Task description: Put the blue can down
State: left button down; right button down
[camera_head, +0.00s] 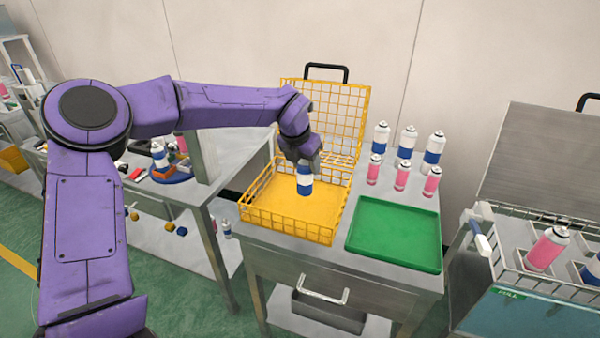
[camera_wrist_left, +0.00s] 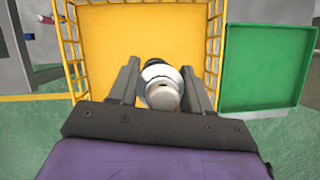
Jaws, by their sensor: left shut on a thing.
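The blue can (camera_head: 304,180), blue and white, is upright inside the yellow wire basket (camera_head: 289,233). My left gripper (camera_head: 303,160) is shut on its upper part from above. In the left wrist view, the can's white top (camera_wrist_left: 162,90) sits between the two dark fingers of the left gripper (camera_wrist_left: 163,88), over the yellow basket floor (camera_wrist_left: 140,40). I cannot tell whether the can's base touches the basket floor. My right gripper is not in view.
A green tray (camera_head: 394,236) lies right of the basket. Several blue-and-white cans (camera_head: 407,142) and pink cans (camera_head: 402,175) stand behind it. The basket's raised lid (camera_head: 330,105) stands at its back. A metal bin with cans (camera_head: 547,249) is at far right.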

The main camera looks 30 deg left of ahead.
aim_at(300, 175)
pick_arm(q)
jog(key=f, duration=0.1)
jog(key=a+f, duration=0.1)
jog(key=f, duration=0.1)
jog(key=a+f, duration=0.1)
jog(key=f, duration=0.1)
jog(key=shift+s+p, duration=0.1)
jog(key=shift+p, duration=0.3)
jog(key=shift+d+f, duration=0.15)
jog(key=c, duration=0.5)
grip_release()
jog(key=shift+r, duration=0.25)
jog(key=b+v, duration=0.1)
jog(key=v, duration=1)
jog(key=shift+s+r, duration=0.2)
jog(key=shift+r, duration=0.15)
